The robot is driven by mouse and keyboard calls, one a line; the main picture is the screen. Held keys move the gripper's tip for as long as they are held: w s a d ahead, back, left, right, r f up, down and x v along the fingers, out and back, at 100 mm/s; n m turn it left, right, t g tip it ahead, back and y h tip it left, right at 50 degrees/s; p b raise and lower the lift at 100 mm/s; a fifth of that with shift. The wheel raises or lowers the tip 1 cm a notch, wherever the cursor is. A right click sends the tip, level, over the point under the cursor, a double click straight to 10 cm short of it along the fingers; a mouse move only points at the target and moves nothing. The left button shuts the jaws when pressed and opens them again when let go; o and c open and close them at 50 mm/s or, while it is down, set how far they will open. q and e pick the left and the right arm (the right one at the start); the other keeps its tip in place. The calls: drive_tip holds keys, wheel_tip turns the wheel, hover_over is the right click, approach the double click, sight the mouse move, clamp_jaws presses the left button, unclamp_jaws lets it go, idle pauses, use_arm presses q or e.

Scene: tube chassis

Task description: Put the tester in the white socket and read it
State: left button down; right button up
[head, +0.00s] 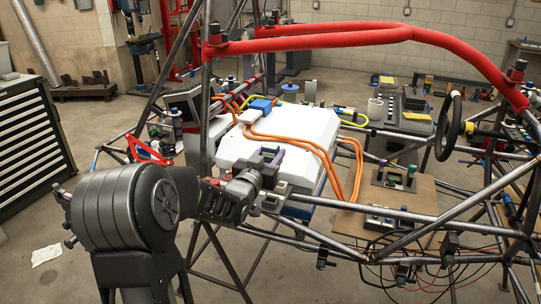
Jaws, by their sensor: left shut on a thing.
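My left gripper (270,163) reaches in from the left, at the near edge of the white casing (285,135) in the tube frame. It is shut on a small grey and purple thing (278,157), partly hidden by the fingers; I cannot tell for certain that it is the tester. A pale plug-like block (249,117) and a blue block (262,104) sit at the casing's far side, with orange cables. I cannot make out which part is the white socket, nor any reading. My right gripper is not in view.
Orange cables (322,152) cross the casing and hang over its right side. A red padded tube (330,38) arches above. A brown board (425,197) with small devices (394,178) lies right, near a steering wheel (447,126). Lower frame tubes (350,207) and loose wires run in front.

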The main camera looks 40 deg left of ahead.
use_arm(q)
drive_tip(key=shift+s+a+f, duration=0.1)
drive_tip(key=shift+a, duration=0.05)
drive_tip(key=shift+s+a+f+b, duration=0.2)
drive_tip(key=shift+a+f+b, duration=0.2)
drive_tip(key=shift+f, duration=0.2)
drive_tip(key=shift+s+a+f+b, duration=0.2)
drive_tip(key=shift+a+f+b, duration=0.15)
drive_tip(key=shift+f, duration=0.2)
drive_tip(key=w+b, duration=0.5)
drive_tip(key=w, duration=0.4)
drive_tip(key=shift+a+f, duration=0.15)
drive_tip(key=shift+a, duration=0.2)
drive_tip(key=shift+f, duration=0.15)
drive_tip(key=shift+f+b, duration=1.15)
drive_tip(key=shift+f, duration=1.65)
